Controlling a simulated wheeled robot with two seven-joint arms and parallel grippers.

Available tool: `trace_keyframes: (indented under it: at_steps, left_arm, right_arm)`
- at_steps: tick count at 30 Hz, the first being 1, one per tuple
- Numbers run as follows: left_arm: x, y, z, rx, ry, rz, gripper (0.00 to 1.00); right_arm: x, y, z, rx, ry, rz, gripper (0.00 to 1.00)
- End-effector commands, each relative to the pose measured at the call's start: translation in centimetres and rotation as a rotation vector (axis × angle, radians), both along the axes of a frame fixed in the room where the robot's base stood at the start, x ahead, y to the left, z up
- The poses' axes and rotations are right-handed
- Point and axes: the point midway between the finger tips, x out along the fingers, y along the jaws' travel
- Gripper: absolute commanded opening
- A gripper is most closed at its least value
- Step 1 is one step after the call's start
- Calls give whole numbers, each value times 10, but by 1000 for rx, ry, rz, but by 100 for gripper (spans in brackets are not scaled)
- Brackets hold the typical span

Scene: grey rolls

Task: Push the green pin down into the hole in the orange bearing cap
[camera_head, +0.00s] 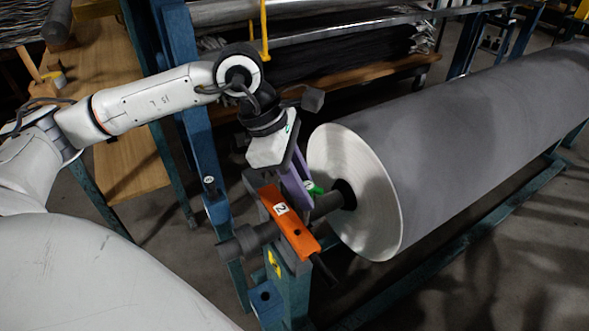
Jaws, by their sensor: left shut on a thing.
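The orange bearing cap (273,199) sits across the dark shaft on top of the blue-green stand, with a label "2" and a dark hole towards its near end. My left gripper (303,190) points down just behind and to the right of the cap, its purple fingers beside the shaft. The pin is apart from the hole in the picture. My right gripper is not in view.
A large grey roll (460,130) on the shaft (327,203) fills the right side, close to the gripper. A blue post (184,90) stands behind my left arm. A wooden bench (125,130) is at the left, and a rack with dark material is behind.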

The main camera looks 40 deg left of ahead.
Motion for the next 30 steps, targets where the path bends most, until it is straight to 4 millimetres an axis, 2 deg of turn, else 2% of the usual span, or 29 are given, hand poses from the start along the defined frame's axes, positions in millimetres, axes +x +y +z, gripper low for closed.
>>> trace_keyframes:
  at_steps: [3,9,20,26,30]
  left_arm:
    - [0,11,11,0,-2,193,0]
    - [0,20,19,0,0,360,0]
    - [0,21,19,-2,2,379,0]
    - [0,21,18,-5,-5,378,0]
    - [0,21,8,-5,-3,377,0]
  right_arm:
    - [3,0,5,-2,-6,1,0]
    - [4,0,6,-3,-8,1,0]
    - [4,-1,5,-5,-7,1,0]
    - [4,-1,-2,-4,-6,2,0]
    - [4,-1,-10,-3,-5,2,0]
